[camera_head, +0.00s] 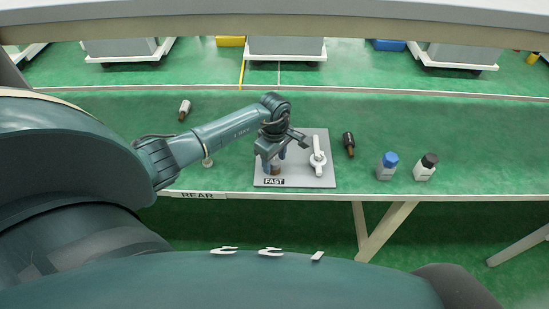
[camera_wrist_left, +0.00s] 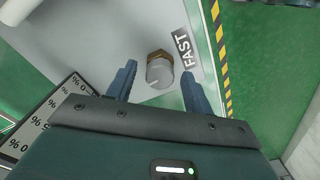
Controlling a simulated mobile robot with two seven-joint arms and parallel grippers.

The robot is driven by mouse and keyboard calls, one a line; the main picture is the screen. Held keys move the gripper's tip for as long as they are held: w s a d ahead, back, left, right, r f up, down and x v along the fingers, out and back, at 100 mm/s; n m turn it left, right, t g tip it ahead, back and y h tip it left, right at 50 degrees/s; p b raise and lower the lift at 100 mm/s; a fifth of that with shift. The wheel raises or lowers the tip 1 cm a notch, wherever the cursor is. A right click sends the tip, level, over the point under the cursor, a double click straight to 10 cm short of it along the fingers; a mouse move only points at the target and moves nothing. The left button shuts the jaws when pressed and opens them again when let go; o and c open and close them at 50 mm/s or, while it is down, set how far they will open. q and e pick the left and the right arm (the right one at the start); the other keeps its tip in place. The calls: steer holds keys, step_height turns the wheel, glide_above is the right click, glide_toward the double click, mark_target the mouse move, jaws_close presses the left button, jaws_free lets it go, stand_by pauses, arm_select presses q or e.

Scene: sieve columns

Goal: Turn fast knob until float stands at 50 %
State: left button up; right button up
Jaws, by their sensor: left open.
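The fast knob (camera_wrist_left: 160,72) is a grey cap on a brass nut, on a grey plate (camera_head: 300,178) beside the FAST label (camera_wrist_left: 184,47). In the head view the knob (camera_head: 275,170) is partly covered by my left gripper (camera_head: 274,163). My left gripper (camera_wrist_left: 158,84) is open, one finger on each side of the knob, with visible gaps. A dark-framed scale (camera_wrist_left: 50,115) with upside-down percent figures shows at the left of the wrist view, partly hidden by the gripper body. I cannot make out the float. My right gripper is not in view.
A white lever fitting (camera_head: 317,157) stands on the plate's right. A dark bottle (camera_head: 348,144), a blue-capped bottle (camera_head: 387,167) and a black-capped bottle (camera_head: 426,168) stand to the right. A small grey bottle (camera_head: 184,110) lies back left. The green table (camera_head: 470,150) is clear at far right.

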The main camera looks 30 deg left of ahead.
arm_select(q)
steer(key=shift+c, duration=0.4)
steer(key=c, duration=0.9)
steer(key=shift+n, duration=0.3)
